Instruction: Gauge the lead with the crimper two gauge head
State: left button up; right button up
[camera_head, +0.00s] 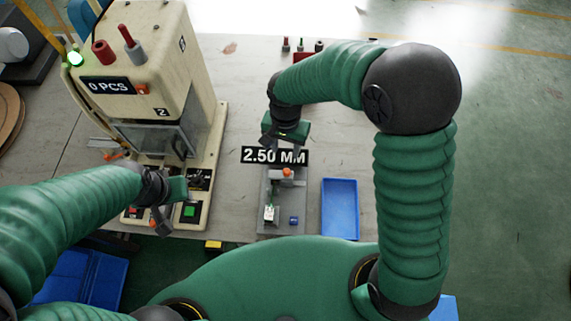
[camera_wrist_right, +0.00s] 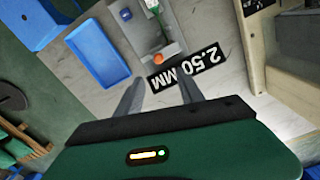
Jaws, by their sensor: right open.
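The gauge stand (camera_head: 268,184) is a grey plate near the table's front edge, with a "2.50 MM" sign (camera_head: 275,155), an orange knob (camera_head: 287,172) and a small blue block (camera_head: 294,220). A small white and green piece (camera_head: 270,213) sits on the stand; I cannot tell if it is the lead. My right gripper (camera_head: 284,144) is above the stand's far end. In the right wrist view its fingers (camera_wrist_right: 160,92) are apart and empty, with the sign just beyond them. My left gripper (camera_head: 168,218) is low by the crimper's front panel; its jaws are unclear.
The cream crimper (camera_head: 150,60), marked 2 with a "0 PCS" display, stands at the left. A blue tray (camera_head: 340,208) lies right of the stand and looks empty. Several small red and dark parts (camera_head: 301,46) stand at the table's back. The table between crimper and stand is clear.

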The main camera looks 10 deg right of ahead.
aim_at(287, 171)
jog(key=f, duration=0.6)
jog(key=f+p, duration=0.1)
jog(key=f, duration=0.6)
jog(key=shift+d+f, duration=0.2)
jog(key=shift+f, duration=0.1)
jog(key=shift+a+f, duration=0.1)
jog(key=shift+f, duration=0.2)
grip_shut()
